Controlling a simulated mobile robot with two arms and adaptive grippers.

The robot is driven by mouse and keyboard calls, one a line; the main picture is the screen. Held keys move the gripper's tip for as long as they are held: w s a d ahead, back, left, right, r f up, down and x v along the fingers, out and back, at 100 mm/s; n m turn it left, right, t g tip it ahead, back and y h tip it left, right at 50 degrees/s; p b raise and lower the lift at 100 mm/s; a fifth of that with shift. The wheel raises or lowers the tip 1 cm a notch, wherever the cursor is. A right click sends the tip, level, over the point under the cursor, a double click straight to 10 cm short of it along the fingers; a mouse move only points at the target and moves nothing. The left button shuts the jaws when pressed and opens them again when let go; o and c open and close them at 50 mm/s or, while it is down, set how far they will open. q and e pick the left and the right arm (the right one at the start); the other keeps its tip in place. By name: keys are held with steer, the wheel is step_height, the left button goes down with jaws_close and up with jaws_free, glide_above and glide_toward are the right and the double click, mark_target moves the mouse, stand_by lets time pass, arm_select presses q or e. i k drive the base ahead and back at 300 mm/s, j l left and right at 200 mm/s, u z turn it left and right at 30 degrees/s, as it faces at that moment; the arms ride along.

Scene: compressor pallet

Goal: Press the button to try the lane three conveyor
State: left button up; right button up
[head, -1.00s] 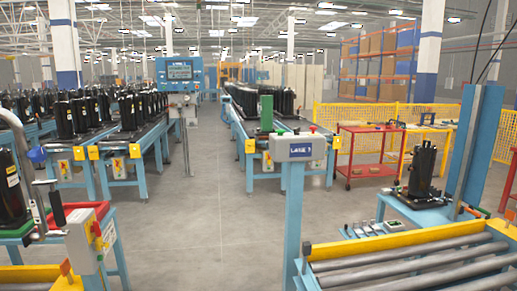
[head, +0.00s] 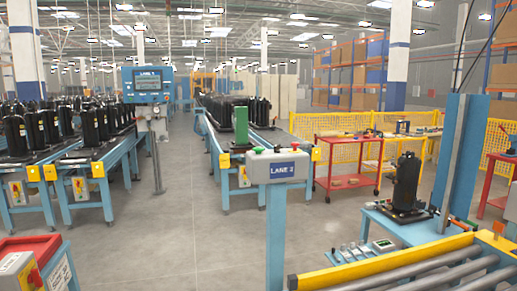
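A grey control box (head: 250,170) stands on a blue post (head: 276,235) in the middle of the head view. Its blue label (head: 283,170) reads LANE and a digit that is too small to read surely. A green button (head: 258,149) sits on top of the box at its left, and a red button (head: 295,145) at its right. The conveyor (head: 228,137) behind it carries several black compressors and a green block (head: 241,125). Neither of my grippers shows in the head view.
A yellow-edged roller conveyor (head: 385,261) is at the front right, beside a blue bench with a black compressor (head: 406,182). A screen panel (head: 148,84) stands left of centre. A red-topped bench (head: 30,250) is front left. Grey floor (head: 190,240) is clear between.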

mark_target(257, 150)
steer(key=z, duration=0.25)
steer(key=i+j+z, duration=0.2)
steer(key=i+z, duration=0.2)
steer(key=i+j+z, duration=0.25)
steer(key=z, duration=0.15)
steer(key=i+j+z, duration=0.1)
steer(key=i+j, duration=0.9)
steer(key=j, duration=0.1)
